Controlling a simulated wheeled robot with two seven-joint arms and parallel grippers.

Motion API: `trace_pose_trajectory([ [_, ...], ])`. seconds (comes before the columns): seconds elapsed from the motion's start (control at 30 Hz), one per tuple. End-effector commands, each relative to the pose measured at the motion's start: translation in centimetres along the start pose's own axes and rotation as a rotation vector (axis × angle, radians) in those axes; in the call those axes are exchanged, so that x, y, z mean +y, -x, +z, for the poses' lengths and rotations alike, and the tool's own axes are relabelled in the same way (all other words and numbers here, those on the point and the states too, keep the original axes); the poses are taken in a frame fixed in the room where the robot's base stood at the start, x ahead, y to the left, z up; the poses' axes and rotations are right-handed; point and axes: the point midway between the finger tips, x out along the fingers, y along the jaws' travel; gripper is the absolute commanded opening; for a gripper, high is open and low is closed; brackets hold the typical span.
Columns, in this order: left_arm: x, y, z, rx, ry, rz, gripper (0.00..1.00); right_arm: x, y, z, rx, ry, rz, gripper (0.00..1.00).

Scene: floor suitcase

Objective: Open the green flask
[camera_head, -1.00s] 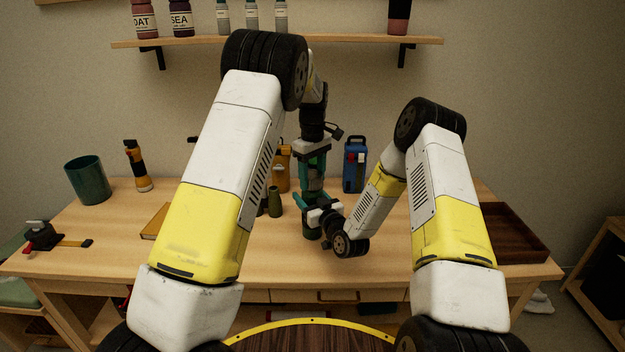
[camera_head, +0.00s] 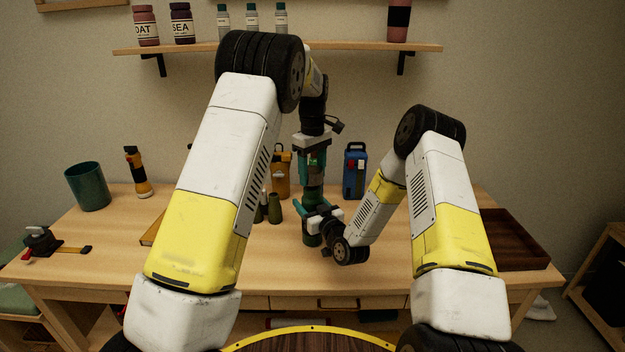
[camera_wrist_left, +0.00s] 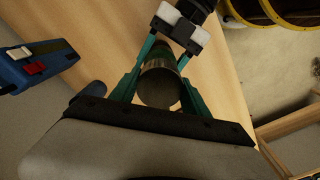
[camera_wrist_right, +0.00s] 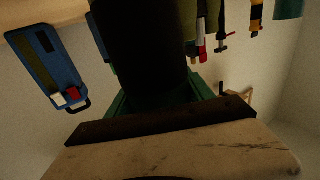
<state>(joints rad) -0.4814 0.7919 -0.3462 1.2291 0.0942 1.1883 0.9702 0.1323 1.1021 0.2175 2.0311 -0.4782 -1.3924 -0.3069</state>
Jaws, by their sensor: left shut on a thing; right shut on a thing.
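The green flask (camera_head: 311,239) stands upright on the table in front of me, mostly hidden by my grippers in the head view. My left gripper (camera_head: 312,181) points down from above and is shut around the flask's upper end. In the left wrist view the flask's round grey end (camera_wrist_left: 158,88) sits between the teal fingers. My right gripper (camera_head: 313,214) comes in from the right, low down, and is shut on the flask's body. In the right wrist view the body (camera_wrist_right: 138,45) is a large dark cylinder between the fingers. I cannot see a gap between lid and body.
A teal cup (camera_head: 88,187) and a flashlight (camera_head: 137,173) are farther left. A brown tray (camera_head: 512,240) lies at the right.

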Motion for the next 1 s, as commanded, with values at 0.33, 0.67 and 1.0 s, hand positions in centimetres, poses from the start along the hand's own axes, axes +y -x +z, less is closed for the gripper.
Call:
trace_pose_trajectory([
  [0.33, 0.0, 1.7, 0.0, 0.000, 0.000, 0.000, 0.06, -0.1, 0.0, 0.0, 0.000, -0.001, -0.001, 0.00],
  [0.67, 0.0, 1.6, 0.0, 0.000, 0.000, 0.000, 0.06, 0.0, 0.0, 0.0, 0.000, 0.000, 0.000, 0.86],
  [1.0, 0.0, 1.6, 0.0, 0.000, 0.000, 0.000, 0.06, 0.0, 2.5, 0.1, -0.003, 0.000, 0.000, 0.86],
])
